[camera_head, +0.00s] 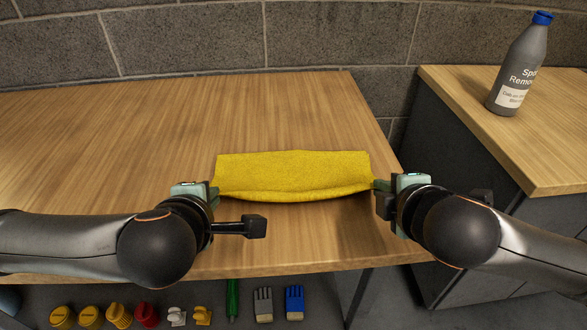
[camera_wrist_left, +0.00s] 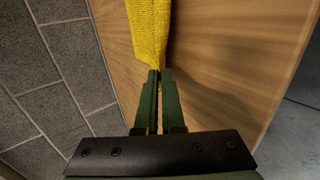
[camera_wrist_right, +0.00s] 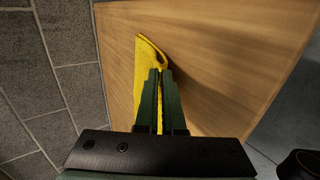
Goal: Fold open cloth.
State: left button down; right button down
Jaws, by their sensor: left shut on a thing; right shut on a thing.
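A yellow cloth (camera_head: 292,172) lies across the wooden table in a wide, short strip, with its near edge curled or raised along the front. My left gripper (camera_head: 214,191) is shut on the cloth's near left corner. In the left wrist view the cloth (camera_wrist_left: 150,32) runs up from between the fingertips (camera_wrist_left: 160,74). My right gripper (camera_head: 376,186) is shut on the near right corner. In the right wrist view the cloth (camera_wrist_right: 149,57) shows a folded, doubled edge beside the fingertips (camera_wrist_right: 160,74). The cloth's underside is hidden.
The wooden table (camera_head: 130,130) is clear behind and left of the cloth. A grey bottle (camera_head: 518,68) with a blue cap stands on a separate cabinet (camera_head: 540,150) at the right, across a gap. Gloves (camera_head: 294,302) and several small items are below the table's front edge.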

pick_arm(q)
jog(key=c, duration=0.7)
grip_release()
pick_arm(e)
jog(key=c, duration=0.7)
grip_release()
pick_arm(q)
jog(key=r, duration=0.3)
jog(key=s+r, duration=0.1)
jog(key=r, duration=0.2)
jog(key=s+r, duration=0.1)
jog(key=r, duration=0.2)
pick_arm(e)
jog(key=r, duration=0.3)
jog(key=s+r, duration=0.1)
jog(key=r, duration=0.2)
jog(key=s+r, duration=0.1)
jog(key=r, duration=0.2)
